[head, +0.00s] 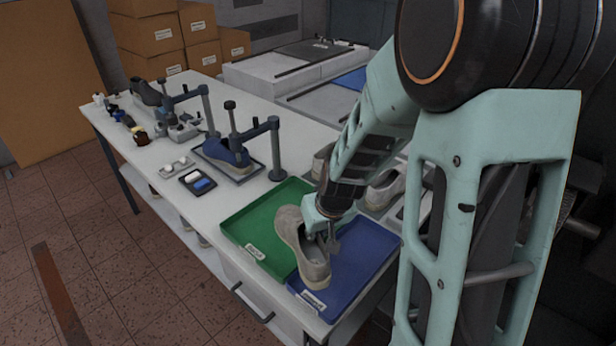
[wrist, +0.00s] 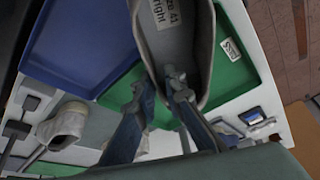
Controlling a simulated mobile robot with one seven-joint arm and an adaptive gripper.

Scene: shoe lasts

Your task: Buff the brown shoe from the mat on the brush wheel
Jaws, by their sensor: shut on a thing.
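My gripper (head: 324,232) is shut on the wall of a grey-beige shoe (head: 290,228) and holds it above the inner edges of the green and blue trays. No shoe in view is clearly brown; this held one is closest to a dull taupe. In the wrist view, the held shoe (wrist: 203,45) shows its insole, with print reading size 41 and right. I cannot make out a brush wheel or tell which surface is the mat.
A green tray (head: 246,222) and a blue tray (head: 365,255) lie at the table's near end. Pale shoes (head: 385,192) sit beyond, partly behind my arm. A blue shoe (head: 222,152) stands by clamp posts (head: 276,150).

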